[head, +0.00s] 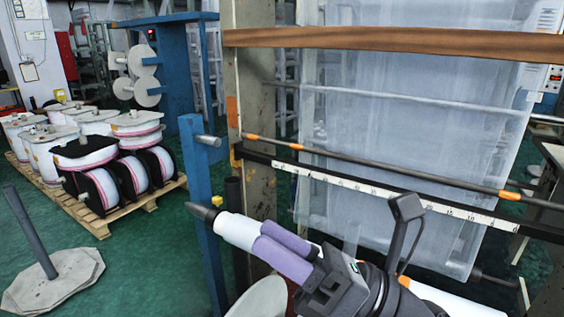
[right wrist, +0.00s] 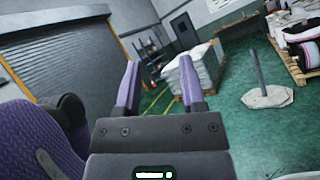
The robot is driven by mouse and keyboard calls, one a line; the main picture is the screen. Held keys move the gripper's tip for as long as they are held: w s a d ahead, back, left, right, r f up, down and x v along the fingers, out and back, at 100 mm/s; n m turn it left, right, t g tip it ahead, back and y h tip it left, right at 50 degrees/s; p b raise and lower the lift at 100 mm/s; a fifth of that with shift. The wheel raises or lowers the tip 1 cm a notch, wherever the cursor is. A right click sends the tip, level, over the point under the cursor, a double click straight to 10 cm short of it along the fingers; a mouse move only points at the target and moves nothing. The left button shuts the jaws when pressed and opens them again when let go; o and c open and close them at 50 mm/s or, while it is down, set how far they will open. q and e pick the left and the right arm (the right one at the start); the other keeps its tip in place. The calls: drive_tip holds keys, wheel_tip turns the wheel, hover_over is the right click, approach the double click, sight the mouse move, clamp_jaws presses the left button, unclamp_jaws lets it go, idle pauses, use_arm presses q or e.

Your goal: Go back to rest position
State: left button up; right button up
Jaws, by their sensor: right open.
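My right gripper (head: 260,238) is at the lower middle of the head view, with purple fingers pointing left. In the right wrist view the gripper (right wrist: 159,78) has its two purple fingers spread apart with nothing between them. A white roll (head: 236,231) with a dark pointed shaft end shows past the fingertips in the head view. My gripper covers part of it, and I cannot tell whether they touch. My left gripper is in neither view.
The film tower's blue post (head: 203,220) and wooden bar (head: 390,40) stand close to my right arm. Wrapped reels on a pallet (head: 145,200) and a pole on a flat base (head: 62,280) are at left. Green floor (head: 150,265) is open between.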

drive_tip(key=w+d+f+m+t+h, duration=0.3)
drive_tip(key=d+f+m+t+h, duration=0.35)
drive_tip(key=m, duration=0.85)
drive_tip(key=w+d+f+m+t+h, duration=0.35)
drive_tip(key=m+t+h, duration=0.35)
drive_tip(key=m+h, duration=0.6)
drive_tip(key=s+d+f+m+g+h, duration=0.35)
drive_tip(key=f+m+g, duration=0.35)
drive_tip(key=f+m, duration=0.4)
drive_tip(key=s+d+f+m+g, duration=0.1)
drive_tip(key=s+f+m+g, duration=0.4)
drive_tip(key=s+f+g, duration=0.85)
drive_tip(key=s+f+t+b, duration=0.15)
drive_tip(key=f+b, duration=0.25)
drive_tip(key=f, duration=0.9)
drive_tip(key=s+f+t+b, duration=0.1)
drive_tip(key=s+f+b, duration=0.25)
drive_tip(key=f, duration=0.85)
drive_tip(key=s+d+f+b, duration=0.1)
drive_tip(key=s+f+b, duration=0.1)
drive_tip(key=s+f, duration=0.4)
drive_tip(key=s+d+f+g+b, duration=0.1)
drive_tip(key=s+d+f+b, duration=0.1)
drive_tip(key=s+f, duration=0.5)
wheel_tip(320, 180, down, 2)
drive_tip(key=shift+d+f+n+b, duration=0.1)
drive_tip(key=shift+d+n+b, duration=0.25)
drive_tip(key=shift+b, duration=0.3)
drive_tip(key=shift+g, duration=0.25)
